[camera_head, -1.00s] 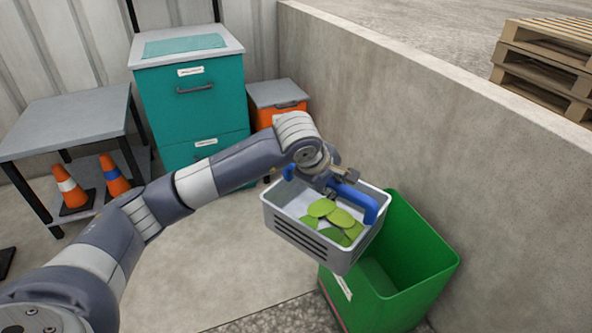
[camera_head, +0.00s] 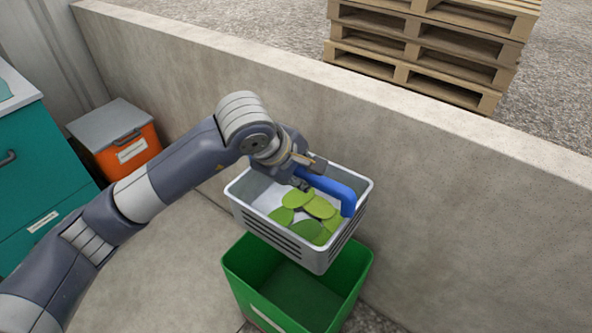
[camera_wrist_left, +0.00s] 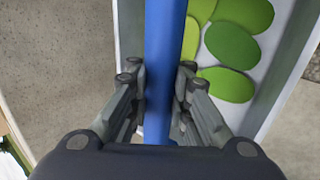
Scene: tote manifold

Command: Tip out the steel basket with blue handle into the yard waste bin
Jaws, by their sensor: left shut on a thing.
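The steel basket (camera_head: 290,241) is a grey slotted tub with several flat green leaf-like discs (camera_head: 311,211) inside. Its blue handle (camera_head: 328,186) spans the top. My left gripper (camera_head: 303,183) is shut on the blue handle (camera_wrist_left: 163,75), which runs between its fingers in the left wrist view. The basket hangs nearly level, tilted slightly, above the yard waste bin. The yard waste bin (camera_head: 241,263) is green with an open top and a white label, and its visible inside looks empty. The basket hides part of its far rim. My right gripper is not in view.
A concrete wall (camera_head: 440,190) runs close behind the basket and bin. An orange bin with a grey lid (camera_head: 130,148) and a teal cabinet (camera_head: 35,170) stand at the left. Wooden pallets (camera_head: 430,50) are stacked beyond the wall. Open floor lies left of the bin.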

